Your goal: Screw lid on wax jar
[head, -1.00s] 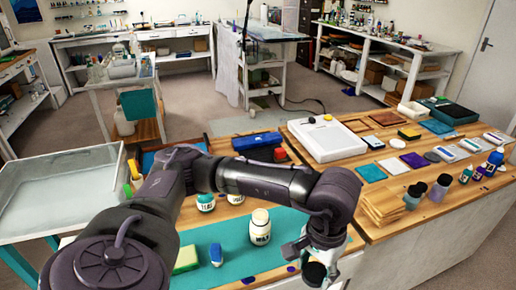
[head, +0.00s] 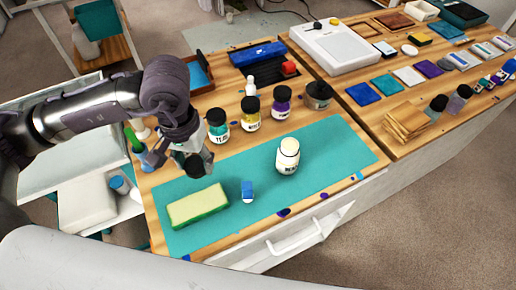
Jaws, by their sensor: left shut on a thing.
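The wax jar (head: 288,160) stands upright on the teal mat (head: 330,150), a pale jar with a dark-lettered label and a cream top. No dark lid sits on it, unlike the jars behind it. My left gripper (head: 195,158) is over the left part of the mat, left of the wax jar and apart from it. It is shut on a dark round thing that looks like the lid (head: 206,163); the fingers partly hide it. My right gripper is not in view.
A teal jar (head: 217,127), a yellow jar (head: 250,117) and a purple jar (head: 282,104) stand behind the mat. A green-and-yellow sponge (head: 198,206) and a small blue item (head: 247,191) lie at the front. The mat right of the wax jar is mostly clear.

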